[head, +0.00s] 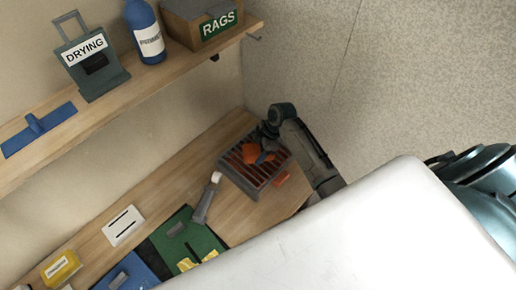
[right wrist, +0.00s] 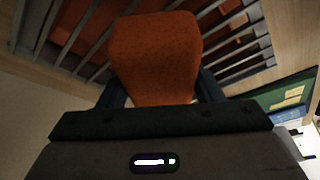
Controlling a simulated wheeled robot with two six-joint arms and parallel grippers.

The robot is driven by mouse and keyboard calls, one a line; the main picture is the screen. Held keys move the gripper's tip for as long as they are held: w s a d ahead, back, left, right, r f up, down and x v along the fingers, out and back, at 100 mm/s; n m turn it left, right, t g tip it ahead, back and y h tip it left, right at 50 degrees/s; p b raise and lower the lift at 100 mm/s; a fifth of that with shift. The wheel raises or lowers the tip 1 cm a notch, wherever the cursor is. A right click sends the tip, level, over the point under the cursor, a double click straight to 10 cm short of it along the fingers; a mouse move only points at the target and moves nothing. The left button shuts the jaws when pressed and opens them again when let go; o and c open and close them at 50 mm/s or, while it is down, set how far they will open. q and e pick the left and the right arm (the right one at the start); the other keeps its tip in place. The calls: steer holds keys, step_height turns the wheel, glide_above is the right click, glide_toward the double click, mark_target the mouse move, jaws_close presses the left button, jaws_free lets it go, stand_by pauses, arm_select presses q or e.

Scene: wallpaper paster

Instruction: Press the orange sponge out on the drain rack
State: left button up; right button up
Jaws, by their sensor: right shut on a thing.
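The orange sponge (right wrist: 154,55) is between the fingers of my right gripper in the right wrist view, right over the bars of the drain rack. It also shows in the head view (head: 251,152), partly hidden by the gripper. The drain rack (head: 236,170) is a dark slatted grid with an orange-brown floor under its bars; its bars (right wrist: 243,32) also fill the top of the right wrist view. My right gripper (head: 262,152) is shut on the sponge. I cannot tell whether the sponge touches the bars. My left gripper is not in view.
A grey-handled tool with a white end (head: 208,196) lies left of the rack. A green mat (head: 205,240), a white plate (head: 123,226) and a yellow box (head: 61,268) lie further left. A shelf (head: 130,93) above holds a DRYING stand, a blue bottle and a RAGS box.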

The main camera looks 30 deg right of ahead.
step_height(320, 180, up, 2)
steer(key=shift+w+r+p, duration=0.1)
steer(key=shift+p, duration=0.55)
step_height(320, 180, up, 2)
steer(key=shift+r+p, duration=0.1)
steer(key=shift+p, duration=0.55)
steer(key=shift+r, duration=1.1)
